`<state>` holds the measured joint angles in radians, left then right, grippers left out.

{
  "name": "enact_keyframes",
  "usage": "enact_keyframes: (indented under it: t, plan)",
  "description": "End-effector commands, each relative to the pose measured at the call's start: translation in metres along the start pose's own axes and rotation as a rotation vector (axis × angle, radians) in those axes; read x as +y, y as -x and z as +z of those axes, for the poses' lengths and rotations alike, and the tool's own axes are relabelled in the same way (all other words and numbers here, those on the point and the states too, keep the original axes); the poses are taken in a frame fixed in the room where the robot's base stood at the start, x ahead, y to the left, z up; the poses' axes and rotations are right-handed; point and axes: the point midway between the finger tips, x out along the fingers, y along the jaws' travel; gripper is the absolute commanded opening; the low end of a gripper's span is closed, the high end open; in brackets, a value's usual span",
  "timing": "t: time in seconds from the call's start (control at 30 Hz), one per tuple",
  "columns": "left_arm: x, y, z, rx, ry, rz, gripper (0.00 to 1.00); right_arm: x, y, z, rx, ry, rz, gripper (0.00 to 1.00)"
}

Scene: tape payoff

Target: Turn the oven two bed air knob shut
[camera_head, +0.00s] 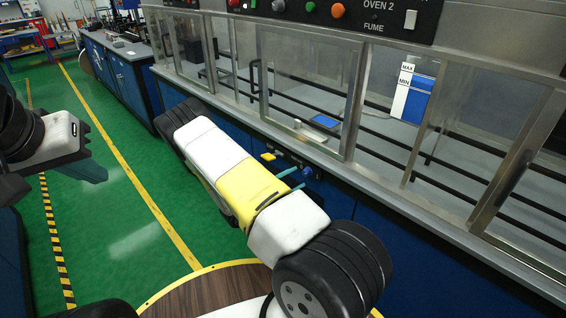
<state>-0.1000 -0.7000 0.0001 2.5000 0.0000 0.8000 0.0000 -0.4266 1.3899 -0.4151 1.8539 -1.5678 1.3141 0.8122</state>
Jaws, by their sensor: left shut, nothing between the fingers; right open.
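My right gripper is mostly hidden behind my own white and yellow arm. Its two teal fingertips (291,180) show past the arm's edge, apart and open, pointing at the blue front below the bench edge. A small blue knob-like fitting (307,172) is close to these fingertips; I cannot tell whether they touch it. A small yellow handle (268,157) is just to its left on the same front. No label shows which fitting is the bed air knob. My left gripper (92,171) is shut and empty over the green floor at the left.
An "OVEN 2" panel (378,17) with coloured buttons is at the top. Glass guards in metal frames (353,105) line the bench. A blue and white MAX/MIN tank (411,98) stands behind them. The green floor (130,200) is clear at the left.

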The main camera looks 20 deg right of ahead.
Motion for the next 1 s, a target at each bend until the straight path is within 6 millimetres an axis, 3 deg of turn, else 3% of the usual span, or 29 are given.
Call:
enact_keyframes:
  t: [0.23, 0.57, 0.83, 1.0]
  plan:
    - [0.0, 0.0, 0.0, 0.0, 0.0, 0.0, 0.0, 0.0, -0.03, 0.001, -0.002, 0.0, -0.002, 0.49]
    - [0.0, 0.0, 0.0, 0.0, 0.0, 0.0, 0.0, 0.0, -0.035, 0.0, 0.0, 0.0, -0.001, 0.49]
    - [0.0, 0.0, 0.0, 0.0, 0.0, 0.0, 0.0, 0.0, -0.035, 0.001, 0.0, 0.0, -0.001, 0.0]
    - [0.0, 0.0, 0.0, 0.0, 0.0, 0.0, 0.0, 0.0, -0.035, 0.001, -0.001, 0.003, -0.001, 0.0]
